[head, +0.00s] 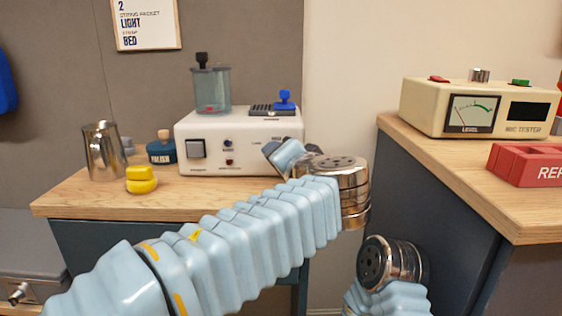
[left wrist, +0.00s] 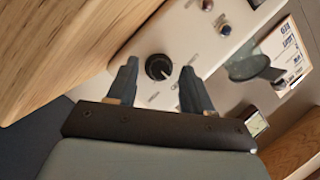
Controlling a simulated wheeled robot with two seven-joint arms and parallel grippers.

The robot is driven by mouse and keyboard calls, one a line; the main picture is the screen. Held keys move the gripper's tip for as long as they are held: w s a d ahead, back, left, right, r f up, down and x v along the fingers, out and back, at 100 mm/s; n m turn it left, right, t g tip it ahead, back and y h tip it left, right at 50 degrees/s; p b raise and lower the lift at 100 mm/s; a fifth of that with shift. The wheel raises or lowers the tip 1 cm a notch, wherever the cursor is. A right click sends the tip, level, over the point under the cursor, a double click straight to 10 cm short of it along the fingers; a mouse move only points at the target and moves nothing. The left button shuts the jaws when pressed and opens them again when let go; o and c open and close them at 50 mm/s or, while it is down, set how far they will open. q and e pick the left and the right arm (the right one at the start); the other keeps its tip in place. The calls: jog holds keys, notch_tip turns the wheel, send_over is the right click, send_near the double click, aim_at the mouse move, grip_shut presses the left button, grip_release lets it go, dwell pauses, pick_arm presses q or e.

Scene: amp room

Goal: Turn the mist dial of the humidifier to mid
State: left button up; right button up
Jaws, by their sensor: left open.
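The humidifier (head: 245,125) is a white box with a clear tank on top, standing on the wooden cabinet top. Its mist dial (left wrist: 158,67) is a round black knob with a small light mark at its lower right; the lettering around it is too small to read. My arm hides the dial in the head view. My left gripper (left wrist: 159,72) is open, with one dark finger on each side of the dial in the picture; I cannot tell whether they touch it. In the head view it is mostly hidden behind my left wrist. My right gripper does not show.
On the humidifier's front are a black switch (head: 196,148) and small blue and red knobs. A metal cup (head: 103,150), a yellow object (head: 141,180) and a dark blue bottle (head: 161,151) stand to its left. A tester (head: 472,108) and red tray (head: 525,163) occupy the right counter.

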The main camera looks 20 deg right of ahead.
pick_arm(q)
jog(key=v, duration=1.3)
jog(key=shift+s+b, duration=0.35)
jog(key=shift+s, duration=0.05)
